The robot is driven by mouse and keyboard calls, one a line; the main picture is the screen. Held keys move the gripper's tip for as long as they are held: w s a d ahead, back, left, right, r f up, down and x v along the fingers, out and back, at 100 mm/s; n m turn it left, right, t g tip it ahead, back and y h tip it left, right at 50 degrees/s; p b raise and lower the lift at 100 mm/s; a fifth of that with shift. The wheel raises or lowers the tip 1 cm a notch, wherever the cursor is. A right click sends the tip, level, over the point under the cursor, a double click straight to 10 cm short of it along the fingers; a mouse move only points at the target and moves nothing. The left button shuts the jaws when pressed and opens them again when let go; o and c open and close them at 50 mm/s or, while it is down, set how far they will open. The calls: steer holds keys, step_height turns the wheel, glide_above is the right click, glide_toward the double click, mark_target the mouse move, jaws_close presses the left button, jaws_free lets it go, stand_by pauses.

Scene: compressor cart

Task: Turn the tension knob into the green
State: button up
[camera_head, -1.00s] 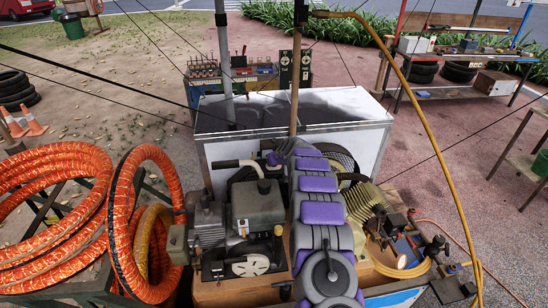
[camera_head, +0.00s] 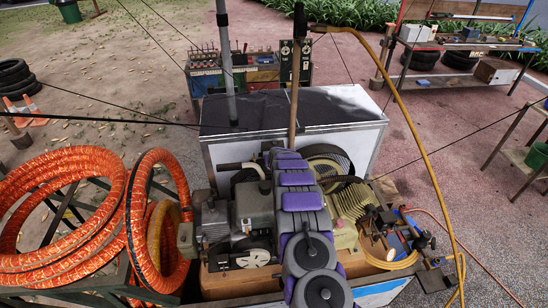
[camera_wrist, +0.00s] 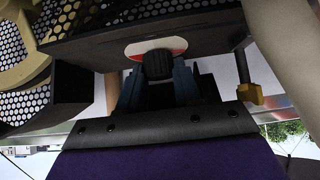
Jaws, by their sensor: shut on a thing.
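The tension knob (camera_wrist: 156,65) is black and ribbed, in the upper middle of the wrist view. Behind it is a pale round dial plate (camera_wrist: 140,47) with a red band along its visible edge. I see no green on the dial from here, and the knob's pointer cannot be made out. My gripper (camera_wrist: 157,74) has its two blue-grey fingers on either side of the knob, shut on it. In the head view my purple and grey arm reaches over the compressor cart (camera_head: 225,287) and hides the gripper and knob.
A perforated guard (camera_wrist: 60,22) and dark brackets crowd the knob; a brass fitting (camera_wrist: 250,94) is to its right. In the head view, a motor (camera_head: 212,220) and orange hose coils (camera_head: 85,155) are left of my arm, and a yellow hose (camera_head: 437,165) arches on the right.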

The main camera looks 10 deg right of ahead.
steer(key=shift+s+f, duration=0.1)
steer(key=shift+f, duration=0.1)
stand_by(0.3)
steer(key=o, duration=0.7)
steer(key=shift+c, duration=0.2)
steer(key=o, duration=0.4)
steer(key=shift+r, duration=0.15)
